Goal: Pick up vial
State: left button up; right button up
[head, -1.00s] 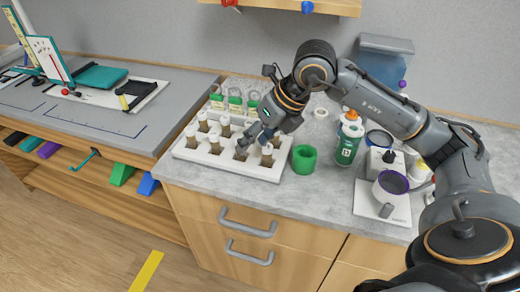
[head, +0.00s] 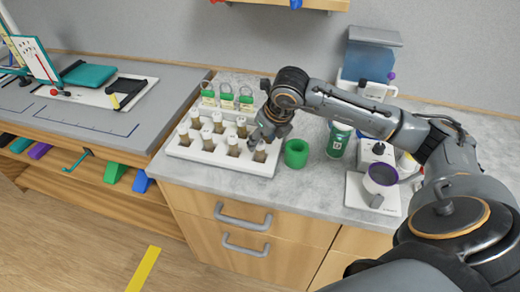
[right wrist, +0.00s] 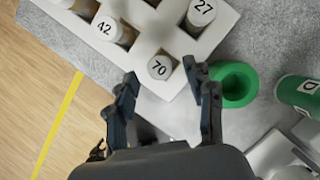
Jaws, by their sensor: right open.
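A white rack (head: 222,158) on the grey counter holds several brown vials with pale caps. In the right wrist view, the vial numbered 70 (right wrist: 160,67) stands in the rack's near corner, with the vials numbered 42 (right wrist: 108,28) and 27 (right wrist: 202,10) beyond it. My right gripper (right wrist: 165,82) is open, its two fingers to either side of the vial 70 in that view, with nothing between them. In the head view the right gripper (head: 262,137) is over the rack's right end, close above a vial (head: 260,154). My left gripper is not in view.
A green ring-shaped holder (head: 297,153) stands right of the rack, close to my right finger. A green bottle (head: 338,141) and a white device with a purple-rimmed cup (head: 380,178) stand farther right. Green padlock-like items (head: 227,100) stand behind the rack.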

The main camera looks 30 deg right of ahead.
aim_at(261, 143)
jog(key=shift+p+x, duration=0.4)
jog(key=shift+x, duration=1.4)
grip_shut()
jog(key=shift+r, duration=0.15)
